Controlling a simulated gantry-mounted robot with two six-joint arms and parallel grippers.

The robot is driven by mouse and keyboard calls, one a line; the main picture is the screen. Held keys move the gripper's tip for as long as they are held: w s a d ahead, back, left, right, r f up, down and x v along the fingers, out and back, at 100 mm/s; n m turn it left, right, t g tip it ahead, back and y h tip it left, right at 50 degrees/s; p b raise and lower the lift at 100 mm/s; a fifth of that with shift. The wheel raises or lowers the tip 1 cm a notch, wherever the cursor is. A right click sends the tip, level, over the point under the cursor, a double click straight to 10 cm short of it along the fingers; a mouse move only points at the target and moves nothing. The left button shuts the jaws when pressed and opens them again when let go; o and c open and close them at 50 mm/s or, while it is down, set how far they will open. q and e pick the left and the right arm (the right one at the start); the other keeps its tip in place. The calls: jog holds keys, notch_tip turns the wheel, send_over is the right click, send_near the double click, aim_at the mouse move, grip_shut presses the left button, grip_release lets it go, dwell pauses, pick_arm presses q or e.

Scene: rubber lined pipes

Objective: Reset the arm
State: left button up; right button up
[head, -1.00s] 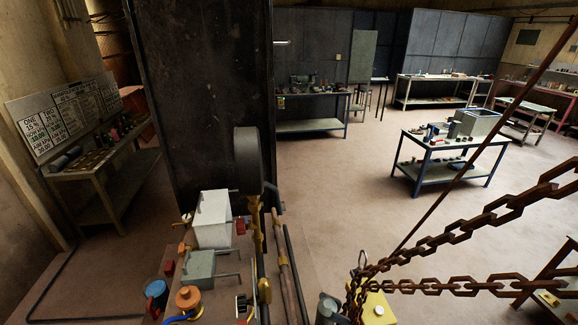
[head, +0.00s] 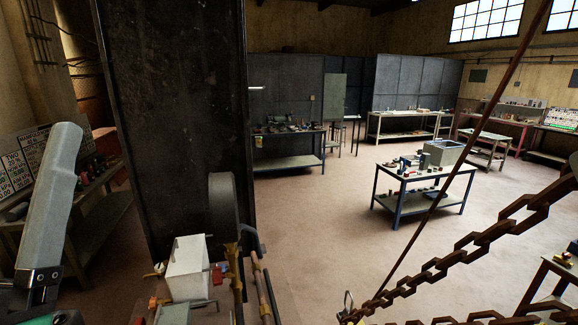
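At the lower left of the head view, a pale grey finger-like part (head: 50,195) points upward from a black bolted bracket. It looks like one finger of my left gripper. Only this one finger shows, so its opening cannot be seen, and no object shows against it. My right gripper is not in the picture.
A tall dark metal panel (head: 180,110) stands close ahead, with a white box (head: 187,268) and pipes (head: 262,290) at its foot. Rusty chains (head: 470,255) cross the lower right. A blue-legged table (head: 420,180) stands beyond, with open floor (head: 320,230) around it.

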pick_arm(q)
jog(key=s+d+m+h, duration=0.2)
jog(key=d+m+h, duration=0.1)
jog(key=d+h, duration=0.15)
notch_tip(320, 180, up, 14)
jog(key=w+g+p, duration=0.1)
jog(key=p, duration=1.3)
jog(key=shift+h, duration=0.45)
